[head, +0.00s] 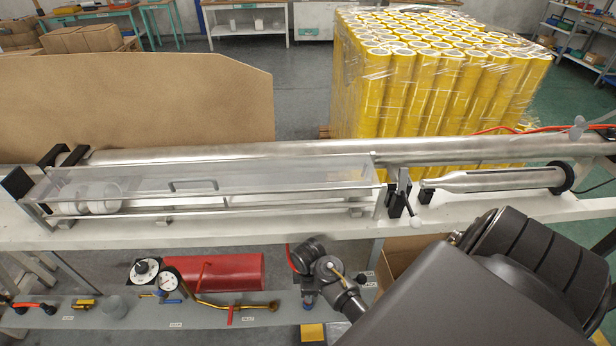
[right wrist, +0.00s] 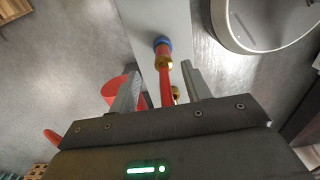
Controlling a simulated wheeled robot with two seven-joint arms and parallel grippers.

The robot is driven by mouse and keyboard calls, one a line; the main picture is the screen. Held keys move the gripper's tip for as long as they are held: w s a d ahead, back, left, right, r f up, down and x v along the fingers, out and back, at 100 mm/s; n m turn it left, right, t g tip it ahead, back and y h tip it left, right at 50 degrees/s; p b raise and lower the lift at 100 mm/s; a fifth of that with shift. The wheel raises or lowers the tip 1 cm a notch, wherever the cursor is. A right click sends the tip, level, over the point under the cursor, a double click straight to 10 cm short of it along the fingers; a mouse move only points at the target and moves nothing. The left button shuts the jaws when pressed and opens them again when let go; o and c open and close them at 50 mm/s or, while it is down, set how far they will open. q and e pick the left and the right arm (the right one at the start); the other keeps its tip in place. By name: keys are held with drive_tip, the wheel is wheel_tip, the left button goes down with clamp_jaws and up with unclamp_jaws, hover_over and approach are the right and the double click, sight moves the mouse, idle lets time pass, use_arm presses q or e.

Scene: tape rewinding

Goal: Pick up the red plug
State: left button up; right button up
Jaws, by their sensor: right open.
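In the right wrist view, a slim red piece (right wrist: 167,90) with a brass collar and a blue end lies along a pale strip; I take it for the red plug. My right gripper (right wrist: 160,69) is open, with one finger on each side of this piece in the picture. I cannot tell how far the fingers are above it, and its near end is hidden by the gripper body. In the head view my right arm fills the lower right and its jaws cannot be made out. My left gripper is not in view.
The white bench (head: 250,232) above carries a long metal tube (head: 300,153) and a clear cover (head: 250,177). Wrapped yellow rolls (head: 430,90) stand behind.

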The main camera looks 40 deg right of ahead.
wheel_tip(320, 180, down, 5)
drive_tip(key=shift+s+a+f, duration=0.1)
drive_tip(key=shift+s+a, duration=0.05)
clamp_jaws()
idle(0.4)
